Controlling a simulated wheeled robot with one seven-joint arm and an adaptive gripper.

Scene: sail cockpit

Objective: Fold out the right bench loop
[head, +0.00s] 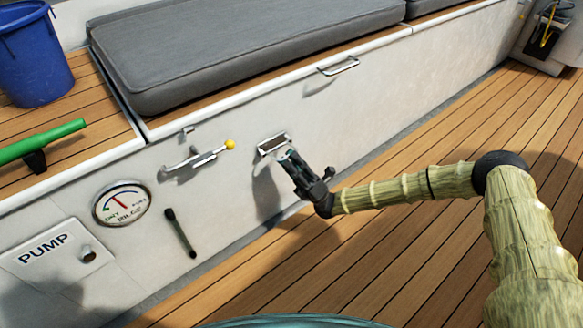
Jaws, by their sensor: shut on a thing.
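A silver rectangular fitting with a dark middle (273,143), which looks like a bench loop, sits on the white bench front near the middle of the head view. My gripper (284,156) is at its lower edge, shut on it. The fingers hide part of that edge, and how far the loop stands out from the wall is hard to tell. Another silver loop handle (339,67) sits higher and further right, under the bench edge, clear of my gripper.
A lever with a yellow knob (229,144) juts out left of my gripper. A gauge (122,203), a dark bar (180,233) and a PUMP panel (48,248) are further left. The grey cushion (240,45) lies above. The wooden deck (400,240) is clear.

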